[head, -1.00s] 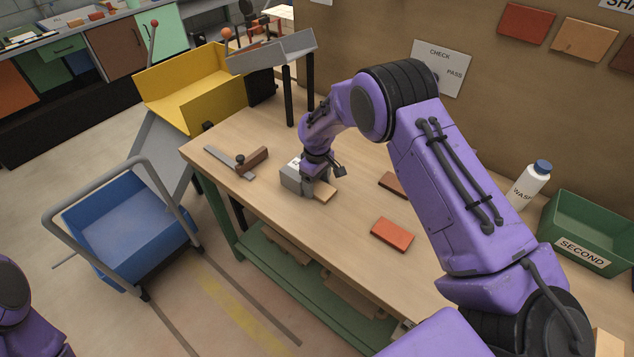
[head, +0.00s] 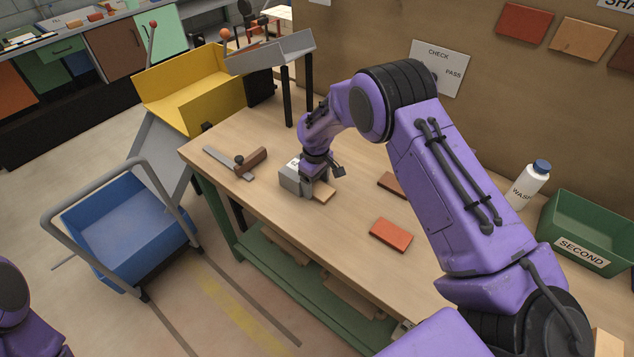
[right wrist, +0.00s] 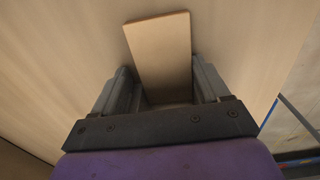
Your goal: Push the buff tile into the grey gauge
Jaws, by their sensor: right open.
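The grey gauge (head: 291,180) stands on the workbench, a small block with a white label on top, partly hidden by my right gripper. The buff tile (head: 323,192) lies flat at its right side, one end showing beyond the gripper. I cannot tell how far the tile is inside the gauge. My right gripper (head: 311,181) is low over the gauge and tile. In the right wrist view the tile (right wrist: 161,50) runs out from between the two spread fingers, with gaps beside it. The gauge is not clearly seen there. My left gripper is out of view.
A brown-handled square (head: 250,160) lies left of the gauge. A red tile (head: 390,235) and a dark brown tile (head: 391,185) lie to the right. A white bottle (head: 528,185) and a green bin (head: 588,228) stand farther right. The bench front is clear.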

